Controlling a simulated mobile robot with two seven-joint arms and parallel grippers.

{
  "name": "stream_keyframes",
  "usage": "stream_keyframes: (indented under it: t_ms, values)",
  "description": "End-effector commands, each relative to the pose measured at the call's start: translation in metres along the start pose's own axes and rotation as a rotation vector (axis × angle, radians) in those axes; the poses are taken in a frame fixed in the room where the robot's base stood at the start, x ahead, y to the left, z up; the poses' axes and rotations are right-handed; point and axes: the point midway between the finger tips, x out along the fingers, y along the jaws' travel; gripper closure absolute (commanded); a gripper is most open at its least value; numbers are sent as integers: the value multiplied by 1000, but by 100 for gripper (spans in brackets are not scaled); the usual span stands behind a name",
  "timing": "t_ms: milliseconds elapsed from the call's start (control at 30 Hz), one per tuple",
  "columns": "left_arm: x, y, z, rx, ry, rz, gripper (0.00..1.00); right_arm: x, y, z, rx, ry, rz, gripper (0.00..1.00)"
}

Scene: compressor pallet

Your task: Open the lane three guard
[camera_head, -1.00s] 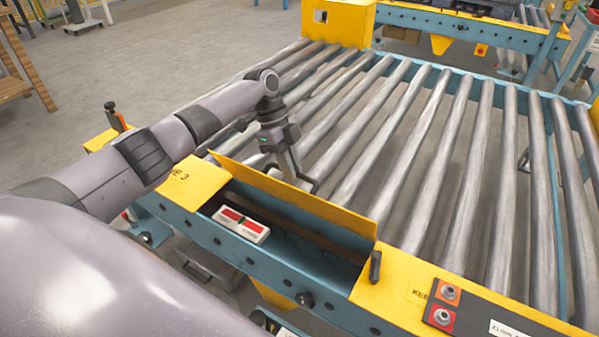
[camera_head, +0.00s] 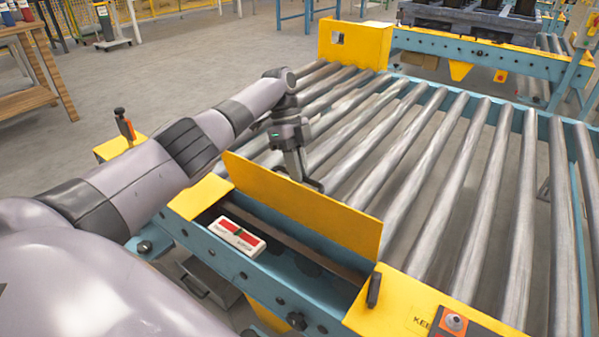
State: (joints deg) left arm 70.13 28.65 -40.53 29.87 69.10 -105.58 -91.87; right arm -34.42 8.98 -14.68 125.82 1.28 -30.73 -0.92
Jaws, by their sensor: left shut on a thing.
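The yellow guard (camera_head: 302,210) is a long plate standing raised along the roller-side edge of a blue frame, with the opening below it uncovered. In the opening lies a white block with red and green marks (camera_head: 236,236). My left gripper (camera_head: 310,186) points down behind the guard, at its roller side and close to the top edge. It is shut on the guard, though the contact at its fingertips is partly hidden. My right gripper is not in view.
Steel rollers (camera_head: 405,165) fill the area behind the guard. A yellow end cover with a dark latch (camera_head: 374,290) and a control panel with a button (camera_head: 454,323) are at the lower right.

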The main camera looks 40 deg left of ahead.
Motion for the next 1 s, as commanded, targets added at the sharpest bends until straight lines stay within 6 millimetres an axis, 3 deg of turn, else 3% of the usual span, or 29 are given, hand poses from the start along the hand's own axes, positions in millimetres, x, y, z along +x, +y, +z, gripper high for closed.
stream_keyframes:
  t_ms: [33,600,633,700,1000]
  values:
    - [10,0,4,-11,-8,14,100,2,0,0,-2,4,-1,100]
    - [8,0,6,-16,-7,21,100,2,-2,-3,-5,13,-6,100]
    - [8,0,6,-16,-7,21,79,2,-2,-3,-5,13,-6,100]
    - [7,0,6,-15,-5,20,60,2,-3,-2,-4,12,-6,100]
    - [3,1,3,-10,-1,17,60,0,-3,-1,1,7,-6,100]
